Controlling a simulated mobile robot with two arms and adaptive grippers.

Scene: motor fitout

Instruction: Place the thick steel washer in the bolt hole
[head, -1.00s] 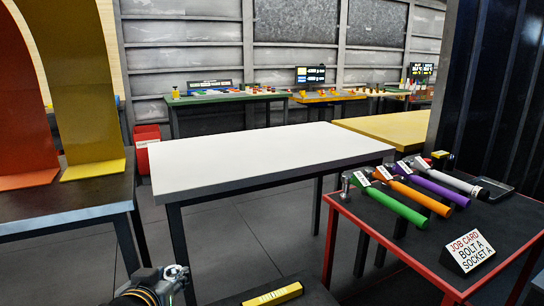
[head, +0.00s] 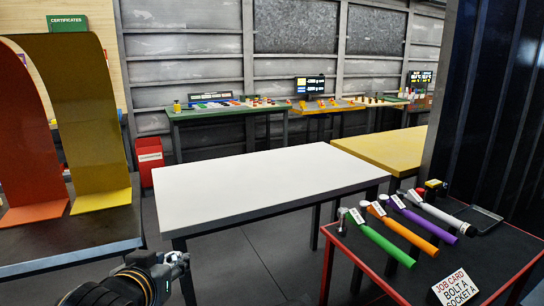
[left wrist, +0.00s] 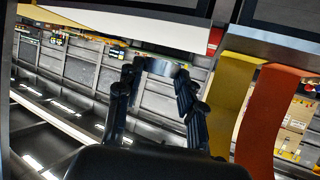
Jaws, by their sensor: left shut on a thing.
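My left gripper (head: 178,262) is at the lower left of the head view, in front of the white table's near left corner. In the left wrist view my left gripper (left wrist: 160,72) is shut on a small grey steel piece, the thick steel washer (left wrist: 161,67), held between its fingertips. The washer shows edge-on, so its hole is hidden. In the head view I cannot make the washer out clearly. No bolt hole can be made out in either view. My right gripper is not in view.
A bare white table (head: 250,185) stands ahead. At left, a dark table (head: 80,240) carries orange and yellow curved panels. A red bin (head: 150,163) stands behind.

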